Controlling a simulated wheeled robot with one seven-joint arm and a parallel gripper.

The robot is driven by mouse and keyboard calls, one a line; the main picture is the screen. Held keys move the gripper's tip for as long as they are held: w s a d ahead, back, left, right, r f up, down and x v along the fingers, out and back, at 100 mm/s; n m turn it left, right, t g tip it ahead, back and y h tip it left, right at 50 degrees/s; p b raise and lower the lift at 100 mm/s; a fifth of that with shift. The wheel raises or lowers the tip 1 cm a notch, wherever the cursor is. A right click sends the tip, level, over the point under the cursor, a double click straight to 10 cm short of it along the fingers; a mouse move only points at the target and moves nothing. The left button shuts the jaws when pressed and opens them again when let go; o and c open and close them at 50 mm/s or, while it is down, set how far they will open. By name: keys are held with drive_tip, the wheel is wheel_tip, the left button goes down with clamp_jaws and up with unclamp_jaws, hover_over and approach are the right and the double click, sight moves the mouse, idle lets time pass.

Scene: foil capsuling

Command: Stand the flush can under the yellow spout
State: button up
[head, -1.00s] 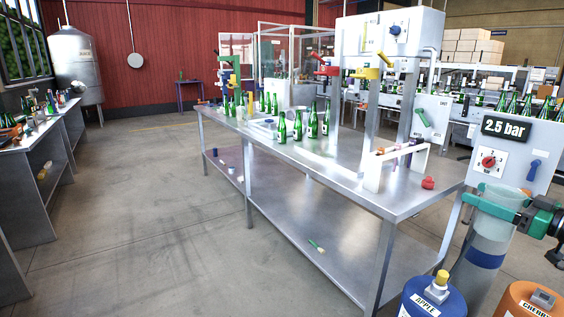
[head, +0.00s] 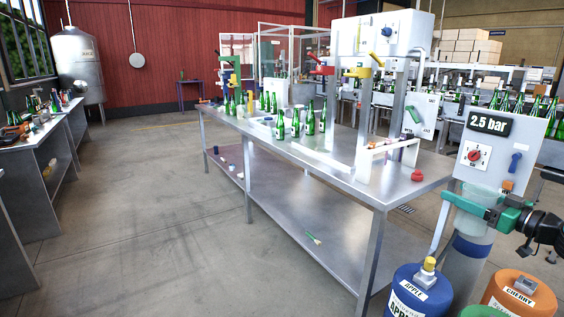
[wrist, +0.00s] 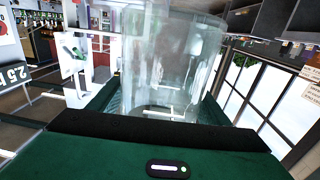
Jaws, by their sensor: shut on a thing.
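The flush can is a clear, see-through cylinder (head: 480,205) at the right of the head view. My green gripper (head: 482,207) is shut around its upper part and holds it near upright in front of the grey control box. In the wrist view the clear can (wrist: 170,70) fills the middle between the green fingers. Its lower end is hard to make out against a grey post with a blue band. The yellow spout (head: 358,72) is on the white filling machine above the steel table, well left of and beyond the can. The space under the spout is partly hidden by the white rack.
The steel table (head: 350,185) carries a white rack (head: 385,150), a red knob-like piece (head: 417,176) and several green bottles (head: 297,124). A blue drum (head: 420,292) and an orange drum (head: 520,292) stand close below the can. Open floor lies left of the table.

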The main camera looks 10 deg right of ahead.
drive_tip(key=w+a+f+m+h, duration=0.1)
drive_tip(key=w+a+f, duration=0.2)
drive_tip(key=w, duration=0.3)
drive_tip(key=w+a+f+m+h, duration=0.1)
drive_tip(key=w+a+f, duration=0.3)
drive_tip(key=w, duration=0.2)
drive_tip(key=w+a+f+h, duration=0.2)
drive_tip(key=w+a+f, duration=0.1)
drive_tip(key=w, duration=0.3)
drive_tip(key=w+a+f+m+h, duration=0.1)
drive_tip(key=w+a, duration=0.2)
drive_tip(key=a, duration=0.7)
drive_tip(key=w+a+f+t, duration=0.1)
drive_tip(key=w+a, duration=0.2)
drive_tip(key=a, duration=0.7)
drive_tip(key=shift+a+m+h, duration=0.4)
drive_tip(key=shift+a+f, duration=0.1)
drive_tip(key=shift+f, duration=0.1)
